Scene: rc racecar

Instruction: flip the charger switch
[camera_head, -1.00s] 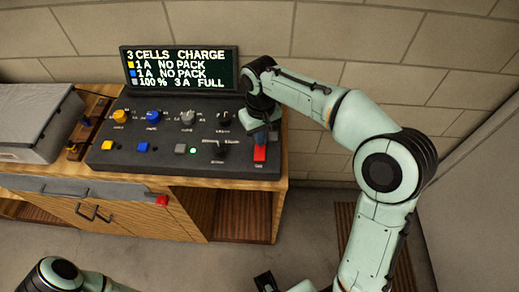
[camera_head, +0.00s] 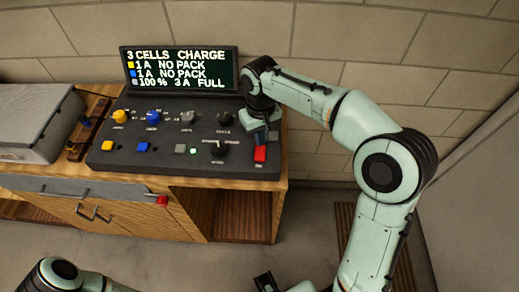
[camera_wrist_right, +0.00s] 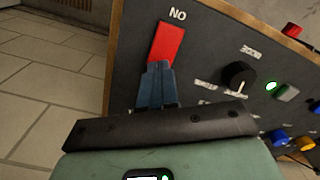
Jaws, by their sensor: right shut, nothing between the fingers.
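The charger switch (camera_head: 260,153) is a red rocker at the right end of the dark sloped control panel (camera_head: 130,165). In the right wrist view the red switch (camera_wrist_right: 168,40) shows below an upside-down label. My right gripper (camera_head: 261,138) is shut and empty, its blue fingers just behind the switch in the head view. In the right wrist view the fingertips (camera_wrist_right: 158,68) overlap the near end of the switch; I cannot tell whether they touch it. They hide that end. Only a bit of my left arm shows at the lower left; its gripper is out of view.
The display (camera_head: 180,68) stands behind the panel and reads "3 CELLS CHARGE". Several knobs and buttons cover the panel, including a black knob (camera_wrist_right: 238,75) beside the switch. A grey box (camera_head: 35,120) sits left on the wooden bench (camera_head: 225,198). A tiled wall is behind.

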